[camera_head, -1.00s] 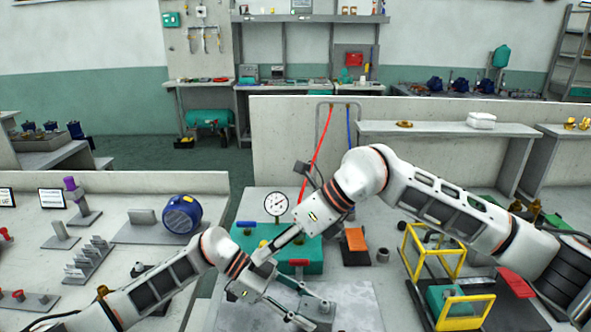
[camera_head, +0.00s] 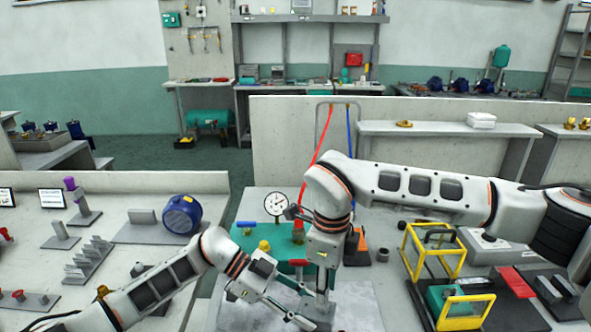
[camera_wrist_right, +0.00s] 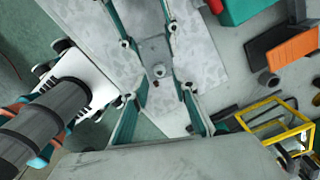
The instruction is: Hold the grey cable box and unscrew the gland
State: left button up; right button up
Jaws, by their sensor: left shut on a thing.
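The grey cable box (camera_head: 325,312) stands on the light plate at the front of the table, partly covered by my grippers in the head view. My left gripper (camera_head: 305,318) comes in low from the left and is shut on the box. My right gripper (camera_head: 322,291) points straight down just above the box. In the right wrist view its fingers are spread apart, with the grey box (camera_wrist_right: 155,50) seen between them.
A teal block with a gauge (camera_head: 276,204) stands close behind the grippers. A yellow frame (camera_head: 410,243) stands to the right, with a red part (camera_head: 517,283) beyond it. An orange block (camera_head: 360,243) is partly behind my right arm. The plate (camera_head: 362,305) is clear right of the box.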

jog(key=shift+f, duration=1.9)
jog(key=shift+r, duration=0.15)
jog(key=shift+r, duration=1.5)
jog(key=m, duration=0.8)
jog(key=shift+m, duration=0.4)
jog(key=m, duration=0.3)
jog(key=shift+m, duration=0.4)
jog(key=m, duration=0.4)
jog(key=shift+m, duration=0.3)
